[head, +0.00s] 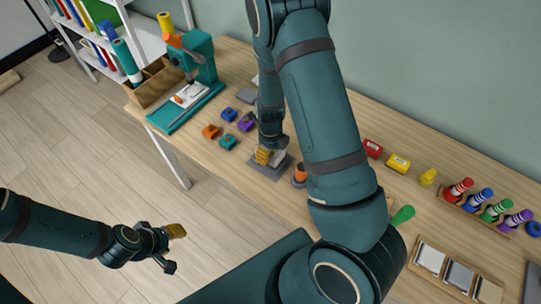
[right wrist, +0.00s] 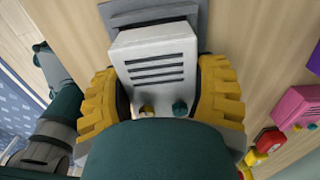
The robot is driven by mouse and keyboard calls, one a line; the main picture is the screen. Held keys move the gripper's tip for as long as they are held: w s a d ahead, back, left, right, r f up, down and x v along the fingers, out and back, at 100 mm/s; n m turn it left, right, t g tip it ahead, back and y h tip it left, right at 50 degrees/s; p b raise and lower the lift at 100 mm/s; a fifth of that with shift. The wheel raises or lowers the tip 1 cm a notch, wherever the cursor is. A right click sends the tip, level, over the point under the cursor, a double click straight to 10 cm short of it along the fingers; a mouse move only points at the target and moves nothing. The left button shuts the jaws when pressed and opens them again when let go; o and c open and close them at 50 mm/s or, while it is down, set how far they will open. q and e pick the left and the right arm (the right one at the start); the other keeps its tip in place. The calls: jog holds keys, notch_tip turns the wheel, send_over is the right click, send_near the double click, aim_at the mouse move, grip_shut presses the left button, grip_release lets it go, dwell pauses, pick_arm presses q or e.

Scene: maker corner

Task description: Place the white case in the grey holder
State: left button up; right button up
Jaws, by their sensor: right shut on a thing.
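The white case (right wrist: 155,62) has dark slots on its face and two small knobs at its near edge. In the right wrist view it sits between the two yellow ridged fingers of my right gripper (right wrist: 160,98), which is shut on it. The grey holder (right wrist: 122,20) shows just beyond and beneath the case. In the head view my right gripper (head: 270,155) is low over the grey holder (head: 268,172) on the table. I cannot tell whether the case is seated in it. My left gripper (head: 172,248) is open and empty, away from the table.
Small blue, orange, teal and purple pieces (head: 228,141) lie left of the holder. An orange and grey item (head: 299,176) stands close on its right. A teal press (head: 200,65) stands at the table's left end. Red and yellow boxes (head: 399,163) lie farther right.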

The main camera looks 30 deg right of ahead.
jog(key=shift+f, duration=1.25)
jog(key=shift+f, duration=0.1)
jog(key=o, duration=1.3)
